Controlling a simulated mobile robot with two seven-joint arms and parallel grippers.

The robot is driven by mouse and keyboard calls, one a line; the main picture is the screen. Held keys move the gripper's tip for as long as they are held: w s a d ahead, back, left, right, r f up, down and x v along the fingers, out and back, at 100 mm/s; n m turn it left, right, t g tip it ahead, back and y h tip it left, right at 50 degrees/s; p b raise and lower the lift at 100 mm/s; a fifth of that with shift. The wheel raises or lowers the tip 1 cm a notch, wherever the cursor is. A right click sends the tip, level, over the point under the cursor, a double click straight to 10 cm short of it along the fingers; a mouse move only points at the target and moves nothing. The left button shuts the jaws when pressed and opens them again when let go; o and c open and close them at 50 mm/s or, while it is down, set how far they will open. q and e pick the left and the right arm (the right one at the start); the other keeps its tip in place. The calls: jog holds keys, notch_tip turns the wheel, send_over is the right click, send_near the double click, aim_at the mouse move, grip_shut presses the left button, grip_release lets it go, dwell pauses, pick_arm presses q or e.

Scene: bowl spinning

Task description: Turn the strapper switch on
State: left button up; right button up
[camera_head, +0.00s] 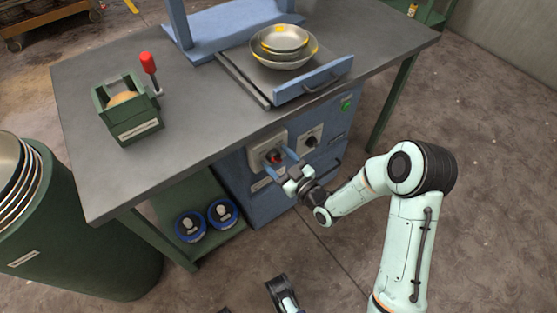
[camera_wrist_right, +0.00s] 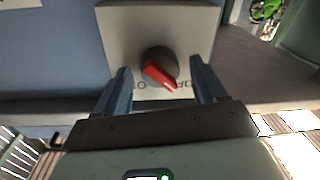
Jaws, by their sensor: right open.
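A rotary switch (camera_head: 273,157) with a black knob and red pointer is on a pale plate on the front of the blue machine. In the right wrist view the knob (camera_wrist_right: 160,68) has its red pointer angled down to the right, and the lettering is partly hidden. My right gripper (camera_head: 286,162) is open at this switch. In the wrist view the gripper's blue fingers (camera_wrist_right: 162,84) stand on either side of the knob, with visible gaps. Dark parts at the bottom of the head view may be my left gripper (camera_head: 280,292); its jaws are unclear.
A second dark knob (camera_head: 310,142) and a green button (camera_head: 346,104) are right of the switch. Stacked bowls (camera_head: 284,45) sit on the machine's plate, above a blue handle (camera_head: 318,80). A green box (camera_head: 128,112) with a red-topped lever stands on the table. Blue rolls (camera_head: 190,226) lie below.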

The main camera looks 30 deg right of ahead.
jog(key=c, duration=1.1)
jog(key=shift+o, duration=0.2)
pick_arm(q)
jog(key=shift+w+r, duration=0.1)
pick_arm(e)
jog(key=shift+m, duration=0.3)
jog(key=m, duration=0.3)
jog(key=shift+m+p, duration=0.4)
jog(key=m+p, duration=0.1)
jog(key=m, duration=0.3)
jog(key=shift+d+f+m+t, duration=0.1)
jog(key=shift+m+t, duration=0.2)
jog(key=shift+m, duration=0.1)
jog(key=m+p, duration=0.1)
jog(key=m, duration=0.2)
jog(key=shift+m+h, duration=0.4)
pick_arm(q)
notch_tip(320, 180, up, 6)
jog(key=s+d+p, duration=0.1)
jog(key=d, duration=0.1)
jog(key=shift+s+d+m+h+p, duration=0.2)
jog(key=shift+d+m+h+p, duration=0.1)
jog(key=shift+d+p, duration=0.1)
pick_arm(e)
jog(key=m, duration=0.5)
jog(key=shift+f+m, duration=0.2)
jog(key=shift+m, duration=0.2)
